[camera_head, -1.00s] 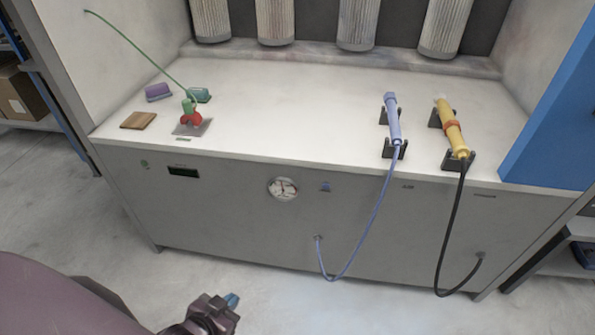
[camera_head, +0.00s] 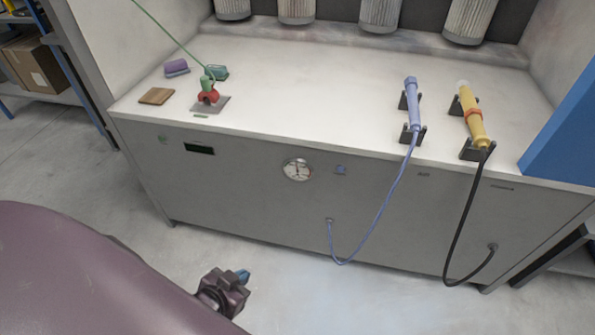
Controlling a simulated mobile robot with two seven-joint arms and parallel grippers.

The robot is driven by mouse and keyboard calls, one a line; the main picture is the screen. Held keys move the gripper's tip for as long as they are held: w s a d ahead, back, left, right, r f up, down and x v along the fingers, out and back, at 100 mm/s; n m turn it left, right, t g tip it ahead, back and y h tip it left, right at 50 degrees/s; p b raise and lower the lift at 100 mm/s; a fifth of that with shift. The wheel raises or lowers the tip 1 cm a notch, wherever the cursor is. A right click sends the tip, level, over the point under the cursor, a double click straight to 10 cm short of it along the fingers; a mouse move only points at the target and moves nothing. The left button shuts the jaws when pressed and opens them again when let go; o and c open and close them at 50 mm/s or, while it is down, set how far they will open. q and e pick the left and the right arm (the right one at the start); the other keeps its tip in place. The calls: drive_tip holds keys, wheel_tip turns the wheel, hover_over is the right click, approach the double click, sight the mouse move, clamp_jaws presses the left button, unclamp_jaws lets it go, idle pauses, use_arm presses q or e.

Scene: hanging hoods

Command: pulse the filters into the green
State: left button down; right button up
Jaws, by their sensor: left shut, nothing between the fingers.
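Several pale pleated filters hang along the top edge, one of them (camera_head: 380,14) right of centre; their upper parts are cut off. A round white gauge (camera_head: 297,169) sits on the bench's grey front; its needle and any green zone are too small to read. A blue wand (camera_head: 412,105) and a yellow wand (camera_head: 473,115) with an orange band rest in black cradles on the right of the bench. My left gripper (camera_head: 242,275) is shut and empty, low in front of the bench and apart from it. My right gripper is out of view.
A red and green fitting (camera_head: 208,92) with a green line stands on the bench's left, near a brown block (camera_head: 157,96) and a purple block (camera_head: 176,67). Blue and black hoses loop down the front. A blue panel (camera_head: 560,140) flanks the right. The bench's middle is clear.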

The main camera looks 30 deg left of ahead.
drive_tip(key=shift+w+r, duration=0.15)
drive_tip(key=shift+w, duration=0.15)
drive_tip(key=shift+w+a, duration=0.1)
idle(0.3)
use_arm(q)
drive_tip(key=shift+r, duration=0.1)
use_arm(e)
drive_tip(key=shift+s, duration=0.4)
use_arm(q)
drive_tip(key=w+d+f+n+t+h+b, duration=0.1)
drive_tip(key=w+d+h+b, duration=0.2)
drive_tip(key=w, duration=0.7)
drive_tip(key=w+d+f+n+t+h+b, duration=0.1)
drive_tip(key=w+d+n+t+h+b, duration=0.1)
drive_tip(key=w, duration=0.9)
drive_tip(key=w+d+f+n+t+h+b, duration=0.1)
drive_tip(key=w+d+n+t+h+b, duration=0.1)
drive_tip(key=w+b, duration=0.4)
drive_tip(key=shift+w+d+f+h, duration=0.2)
drive_tip(key=shift+w+d+h, duration=0.8)
drive_tip(key=shift+w, duration=1.55)
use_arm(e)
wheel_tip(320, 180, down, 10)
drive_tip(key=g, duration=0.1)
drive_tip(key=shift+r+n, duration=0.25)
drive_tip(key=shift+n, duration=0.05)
use_arm(q)
drive_tip(key=shift+a, duration=0.25)
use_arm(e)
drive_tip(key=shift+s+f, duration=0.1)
